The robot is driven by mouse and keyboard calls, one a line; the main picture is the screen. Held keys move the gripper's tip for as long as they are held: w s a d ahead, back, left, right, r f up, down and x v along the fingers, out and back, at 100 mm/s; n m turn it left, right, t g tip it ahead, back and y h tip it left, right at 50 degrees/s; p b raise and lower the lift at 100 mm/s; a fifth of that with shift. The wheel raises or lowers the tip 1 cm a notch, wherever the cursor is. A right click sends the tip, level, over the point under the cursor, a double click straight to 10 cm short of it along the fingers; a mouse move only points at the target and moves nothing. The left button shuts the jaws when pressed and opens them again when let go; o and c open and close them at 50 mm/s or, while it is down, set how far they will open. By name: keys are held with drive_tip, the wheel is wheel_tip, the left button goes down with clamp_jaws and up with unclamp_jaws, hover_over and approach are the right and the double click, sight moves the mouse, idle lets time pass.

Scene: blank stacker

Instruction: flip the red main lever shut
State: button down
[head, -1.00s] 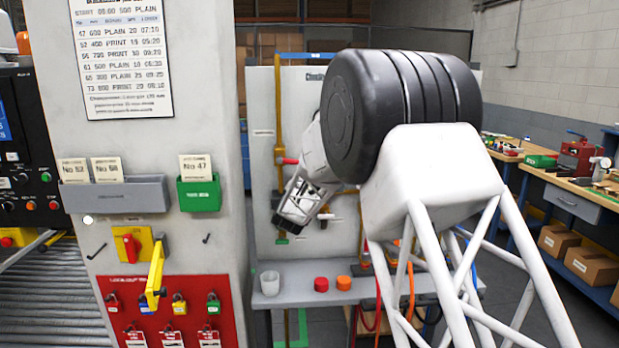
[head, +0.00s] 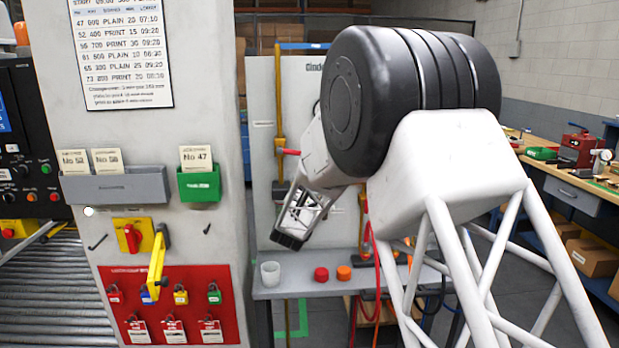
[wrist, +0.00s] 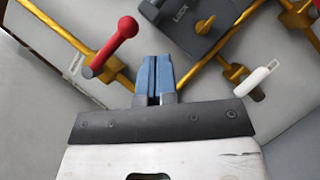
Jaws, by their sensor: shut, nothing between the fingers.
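A red lever with a round knob (wrist: 126,27) stands out from a yellow pipe at the upper left of the wrist view. The red lever also shows in the head view (head: 288,152), on the left upright yellow pipe of the pale panel. My gripper (wrist: 155,62) is shut and empty, its blue fingertips pressed together. It is below and right of the red knob in the wrist view, with a visible gap and no contact. In the head view my forearm hides part of the panel, and the fingertips are hard to make out.
A grey box marked LOCK (wrist: 188,25) with a yellow knob and a white-handled valve (wrist: 257,80) are near my fingers. A grey shelf (head: 300,290) with a cup and red and orange caps lies below. A grey column (head: 215,120) stands left.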

drive_tip(key=shift+s+f, duration=0.55)
drive_tip(key=shift+s, duration=0.3)
